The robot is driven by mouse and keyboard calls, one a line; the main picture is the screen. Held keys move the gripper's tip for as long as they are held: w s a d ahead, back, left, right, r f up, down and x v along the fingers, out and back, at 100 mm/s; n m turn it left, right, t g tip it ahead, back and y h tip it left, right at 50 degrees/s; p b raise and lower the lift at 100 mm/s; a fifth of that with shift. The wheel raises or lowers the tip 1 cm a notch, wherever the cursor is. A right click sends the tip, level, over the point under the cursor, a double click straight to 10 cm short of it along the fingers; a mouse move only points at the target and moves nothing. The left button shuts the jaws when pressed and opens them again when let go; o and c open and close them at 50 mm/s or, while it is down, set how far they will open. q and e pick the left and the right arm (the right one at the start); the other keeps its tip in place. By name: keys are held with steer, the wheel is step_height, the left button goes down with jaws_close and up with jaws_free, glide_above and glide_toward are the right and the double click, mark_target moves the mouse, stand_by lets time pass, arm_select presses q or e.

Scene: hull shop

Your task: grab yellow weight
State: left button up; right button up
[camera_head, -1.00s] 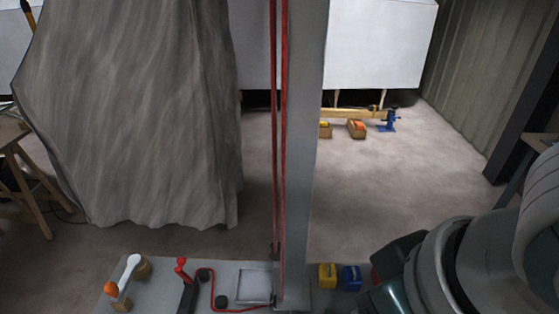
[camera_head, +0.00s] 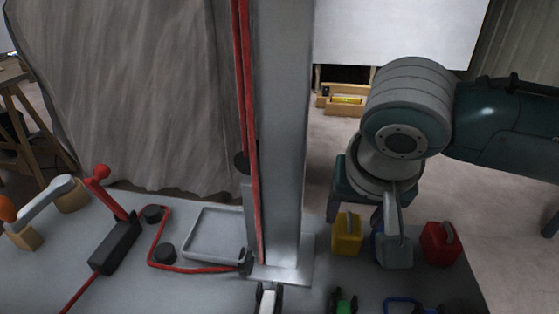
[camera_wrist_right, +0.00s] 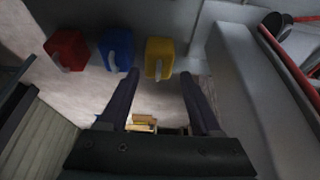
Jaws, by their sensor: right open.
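The yellow weight (camera_head: 346,236) stands on the grey worktop right of the column, its handle on top. A blue weight (camera_head: 377,247) stands to its right, mostly hidden, and a red weight (camera_head: 440,243) stands further right. My right gripper (camera_head: 362,214) points down near the yellow and blue weights, open and empty. In the right wrist view, its fingers (camera_wrist_right: 159,74) are apart. The yellow weight (camera_wrist_right: 160,56) shows just past the fingertips, roughly between them; the blue weight (camera_wrist_right: 116,50) is left of it. I see no contact. My left gripper is out of view.
A grey column (camera_head: 279,140) rises left of the yellow weight. A red-handled lever (camera_head: 112,225) and a shallow square tray (camera_head: 213,233) lie left of the column. Small green (camera_head: 343,302) and blue tools sit at the front edge. Wooden boxes (camera_head: 342,102) are on the floor behind.

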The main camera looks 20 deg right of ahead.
mark_target(349, 226)
steer(key=x, duration=0.3)
steer(key=shift+w+f+b, duration=0.1)
steer(key=shift+b, duration=0.25)
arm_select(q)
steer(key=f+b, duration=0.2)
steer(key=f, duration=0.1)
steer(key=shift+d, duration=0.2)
arm_select(e)
steer(key=x, duration=0.5)
steer(key=shift+d, duration=0.2)
steer(key=shift+w, duration=0.1)
steer(key=shift+c, duration=0.3)
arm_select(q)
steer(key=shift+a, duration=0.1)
arm_select(e)
jaws_close()
